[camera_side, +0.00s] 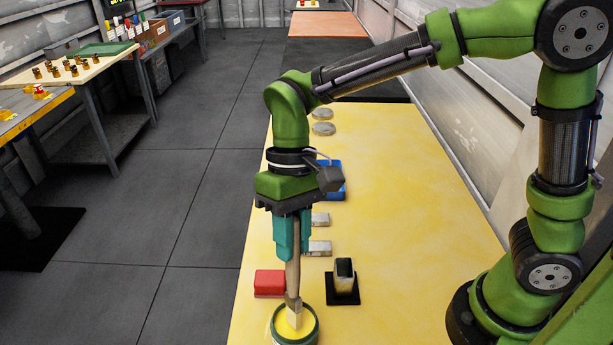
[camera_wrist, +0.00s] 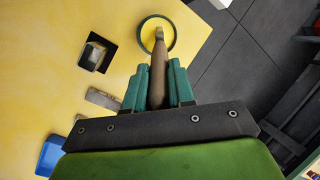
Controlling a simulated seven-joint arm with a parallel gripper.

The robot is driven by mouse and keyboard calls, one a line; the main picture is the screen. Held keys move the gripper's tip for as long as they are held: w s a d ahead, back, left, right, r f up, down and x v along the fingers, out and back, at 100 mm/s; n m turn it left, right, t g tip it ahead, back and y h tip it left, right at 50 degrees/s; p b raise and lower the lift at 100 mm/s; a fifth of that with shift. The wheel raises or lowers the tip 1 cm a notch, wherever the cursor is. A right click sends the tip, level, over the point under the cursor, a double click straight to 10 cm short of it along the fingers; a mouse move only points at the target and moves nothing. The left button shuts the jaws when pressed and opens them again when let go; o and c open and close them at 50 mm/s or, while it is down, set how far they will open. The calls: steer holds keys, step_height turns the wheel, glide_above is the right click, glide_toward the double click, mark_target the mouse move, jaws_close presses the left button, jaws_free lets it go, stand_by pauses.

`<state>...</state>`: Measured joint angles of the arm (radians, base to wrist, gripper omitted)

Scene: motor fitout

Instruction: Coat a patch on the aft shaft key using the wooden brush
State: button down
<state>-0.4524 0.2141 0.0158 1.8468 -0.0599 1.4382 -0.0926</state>
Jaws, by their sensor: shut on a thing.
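My gripper (camera_side: 292,245) is shut on the wooden brush (camera_side: 293,272), which points down with its pale bristles over or in a round pot (camera_side: 274,327) of yellow coating at the table's near edge. I cannot tell how deep the bristles reach. In the wrist view the brush (camera_wrist: 158,72) runs up from between the green fingers to inside the pot's dark rim (camera_wrist: 139,38). Two flat silver blocks, one nearer (camera_side: 320,248) and one farther (camera_side: 320,220), lie right of my gripper. I cannot tell which part is the aft shaft key.
A dark, open-topped square metal piece (camera_side: 343,272) stands on a black base right of the pot. A red block (camera_side: 269,283) lies at the left edge. A blue tray (camera_side: 335,185) and two grey discs (camera_side: 322,114) are farther back. The table's right side is clear.

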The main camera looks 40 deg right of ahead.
steer(key=shift+f, duration=0.1)
stand_by(0.3)
steer(key=shift+r, duration=3.55)
